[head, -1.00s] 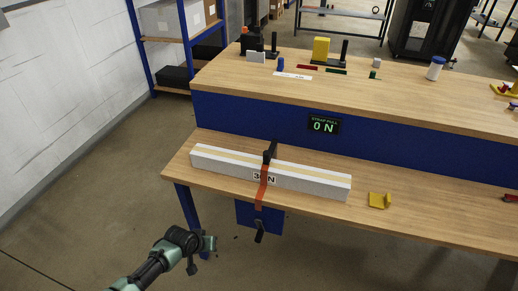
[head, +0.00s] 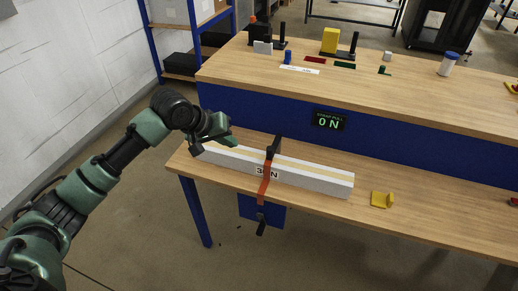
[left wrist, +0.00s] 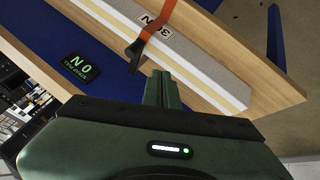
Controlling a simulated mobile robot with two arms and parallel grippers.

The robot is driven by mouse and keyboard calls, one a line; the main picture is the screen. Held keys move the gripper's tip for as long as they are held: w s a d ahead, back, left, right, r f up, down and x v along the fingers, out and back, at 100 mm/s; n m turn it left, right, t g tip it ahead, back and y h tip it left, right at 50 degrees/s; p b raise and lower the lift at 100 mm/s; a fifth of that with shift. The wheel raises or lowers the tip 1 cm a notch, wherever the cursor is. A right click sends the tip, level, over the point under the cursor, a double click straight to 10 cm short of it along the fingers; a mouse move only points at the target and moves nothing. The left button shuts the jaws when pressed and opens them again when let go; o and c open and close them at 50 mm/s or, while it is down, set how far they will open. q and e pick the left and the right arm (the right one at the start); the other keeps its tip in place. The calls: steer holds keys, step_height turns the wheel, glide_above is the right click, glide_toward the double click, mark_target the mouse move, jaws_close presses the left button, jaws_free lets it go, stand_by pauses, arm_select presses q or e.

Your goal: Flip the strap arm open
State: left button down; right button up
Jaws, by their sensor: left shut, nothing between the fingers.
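A white bar (head: 320,178) with a tan stripe lies on the lower bench shelf. An orange strap (head: 264,187) crosses over it beside a "30 N" label and hangs over the front edge. A black strap arm (head: 274,147) stands up at the strap's back end. In the left wrist view the strap arm (left wrist: 134,56) lies just beyond my fingers, apart from them. My left gripper (head: 229,139) is shut and empty, above the bar's left end, left of the strap arm. Its closed fingers (left wrist: 160,88) show in the left wrist view. My right gripper is not in view.
A display (head: 329,121) on the blue riser (head: 400,146) reads 0 N. A yellow bracket (head: 382,199) sits right of the bar. A black end piece (head: 261,224) hangs below the front edge. Small parts stand on the upper shelf (head: 420,98).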

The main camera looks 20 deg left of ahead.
arm_select(q)
steer(key=shift+f, duration=0.1)
steer(key=shift+w+d+f+p, duration=0.3)
steer(key=shift+w+d+f, duration=0.85)
steer(key=shift+f, duration=0.15)
steer(key=shift+w+d+f+p, duration=0.25)
steer(key=shift+w+d+f, duration=0.85)
steer(key=shift+f, duration=0.25)
steer(key=shift+w+d+f+p, duration=0.3)
steer(key=shift+w+d+f, duration=0.7)
steer(key=shift+w+f, duration=0.25)
